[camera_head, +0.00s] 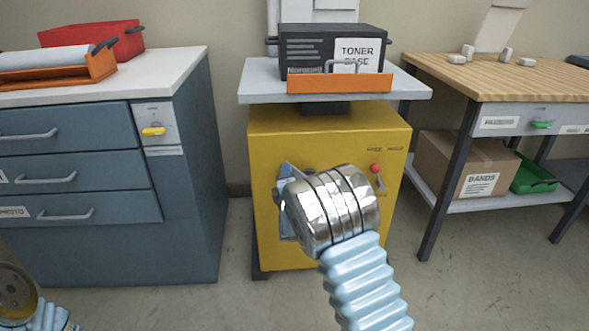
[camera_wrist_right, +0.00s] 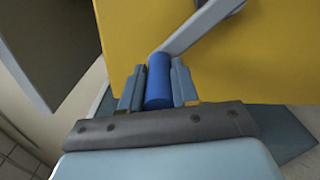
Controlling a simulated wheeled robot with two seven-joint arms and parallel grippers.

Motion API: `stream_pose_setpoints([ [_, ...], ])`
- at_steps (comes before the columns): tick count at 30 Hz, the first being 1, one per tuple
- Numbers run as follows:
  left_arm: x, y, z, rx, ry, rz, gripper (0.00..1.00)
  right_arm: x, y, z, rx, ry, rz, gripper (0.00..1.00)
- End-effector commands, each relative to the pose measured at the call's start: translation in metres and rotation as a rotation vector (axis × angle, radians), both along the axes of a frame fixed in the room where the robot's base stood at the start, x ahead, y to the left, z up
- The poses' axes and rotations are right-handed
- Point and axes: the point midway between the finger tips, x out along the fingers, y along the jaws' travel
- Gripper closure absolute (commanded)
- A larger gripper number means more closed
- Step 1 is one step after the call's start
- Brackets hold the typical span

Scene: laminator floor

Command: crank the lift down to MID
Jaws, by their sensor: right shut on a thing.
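The lift is a yellow cabinet (camera_head: 330,135) with a grey platform (camera_head: 420,91) on top, raised on a dark post. In the right wrist view, my right gripper (camera_wrist_right: 158,80) is shut on the blue crank grip (camera_wrist_right: 159,88), with one finger on each side. A grey crank arm (camera_wrist_right: 195,28) runs from the grip up and right across the yellow front (camera_wrist_right: 270,55). In the head view my right wrist hides most of the crank and the gripper. A red-knobbed lever (camera_head: 376,169) sits on the cabinet front, beside small unclear lettering. No MID mark is readable.
A black toner case (camera_head: 305,48) stands on the platform behind an orange front lip (camera_head: 340,83). A blue drawer cabinet (camera_head: 75,150) is at left; a wood-topped bench (camera_head: 520,80) with a cardboard box (camera_head: 450,165) below is at right. Floor gaps flank the lift.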

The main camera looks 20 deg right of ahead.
Motion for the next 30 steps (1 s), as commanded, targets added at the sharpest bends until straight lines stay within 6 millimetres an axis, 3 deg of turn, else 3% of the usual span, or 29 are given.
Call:
stream_pose_setpoints([
  [12, -0.001, -0.001, 0.004, -0.002, 0.001, -0.003, 0.57, 0.003, 0.012, -0.015, -0.187, 0.043, 0.001, 1.00],
  [29, -0.001, -0.002, 0.004, -0.002, 0.002, -0.003, 0.57, 0.003, 0.012, -0.018, -0.213, 0.050, -0.001, 1.00],
  [30, -0.001, -0.002, 0.004, -0.002, 0.001, -0.003, 0.57, 0.003, 0.012, -0.018, -0.213, 0.050, -0.001, 0.66],
])
